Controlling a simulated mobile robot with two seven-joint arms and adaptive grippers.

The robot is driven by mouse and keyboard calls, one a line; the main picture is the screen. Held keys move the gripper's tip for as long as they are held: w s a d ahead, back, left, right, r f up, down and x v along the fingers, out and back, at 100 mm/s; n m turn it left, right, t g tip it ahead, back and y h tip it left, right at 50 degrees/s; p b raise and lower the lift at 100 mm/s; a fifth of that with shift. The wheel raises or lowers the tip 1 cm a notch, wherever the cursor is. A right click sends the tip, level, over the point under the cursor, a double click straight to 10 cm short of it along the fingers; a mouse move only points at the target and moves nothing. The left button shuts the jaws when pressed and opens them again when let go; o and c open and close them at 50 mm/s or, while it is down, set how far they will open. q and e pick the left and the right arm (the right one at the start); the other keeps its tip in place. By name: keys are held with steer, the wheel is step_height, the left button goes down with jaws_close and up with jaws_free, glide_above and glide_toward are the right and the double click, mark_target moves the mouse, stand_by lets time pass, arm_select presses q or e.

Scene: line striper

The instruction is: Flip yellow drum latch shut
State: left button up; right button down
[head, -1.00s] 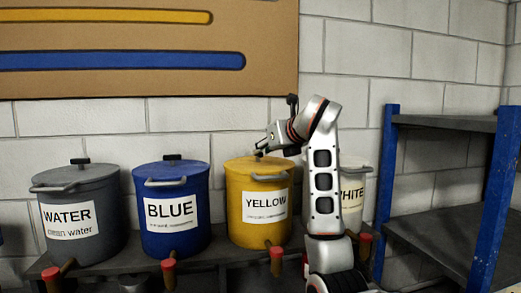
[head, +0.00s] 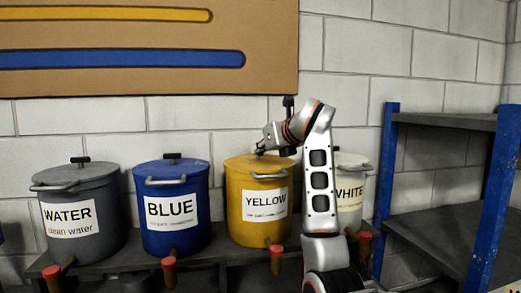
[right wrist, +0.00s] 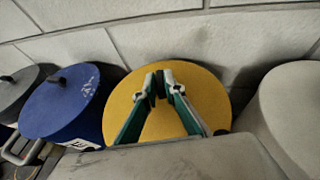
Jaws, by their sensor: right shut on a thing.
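The yellow drum (head: 235,205) stands on the shelf with a "YELLOW" label and a grey handle at its front. In the right wrist view its round yellow lid (right wrist: 205,95) fills the middle. My right gripper (head: 260,151) is at the top of this lid. In the right wrist view its green-sided fingers (right wrist: 160,86) converge on a small dark piece at the lid's centre, which looks like the drum latch. The fingers hide most of it, so I cannot tell its position. My left gripper is not in view.
A grey water drum (head: 105,215) and a blue drum (head: 140,180) stand to the left, each with a black piece on its lid. A white drum (head: 350,216) is partly behind my arm. Red-tipped taps stick out in front. A blue-posted rack (head: 386,170) stands right.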

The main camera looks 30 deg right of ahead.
steer(key=shift+y, duration=0.3)
steer(key=n+y, duration=0.1)
steer(key=n+g+y, duration=0.1)
steer(key=n+y, duration=0.2)
steer(key=y, duration=0.1)
steer(key=shift+d+r+n, duration=0.1)
steer(key=shift+d+n, duration=0.2)
steer(key=shift+d, duration=0.05)
steer(key=n+g+y, duration=0.1)
steer(key=n+g+y+p, duration=0.1)
steer(key=n+y, duration=0.1)
steer(key=shift+w+d+r, duration=0.1)
steer(key=shift+w+d, duration=0.1)
steer(key=shift+w+d+n+g+y+p, duration=0.1)
steer(key=shift+n+g+y+p, duration=0.6)
steer(key=shift+n+g, duration=0.25)
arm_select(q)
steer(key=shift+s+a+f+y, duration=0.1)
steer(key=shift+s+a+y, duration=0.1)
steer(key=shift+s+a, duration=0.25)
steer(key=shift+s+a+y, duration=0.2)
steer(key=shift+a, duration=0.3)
arm_select(e)
steer(key=shift+n+g, duration=0.25)
steer(key=shift+n, duration=0.1)
steer(key=shift+f+y, duration=0.2)
steer(key=shift+y, duration=0.1)
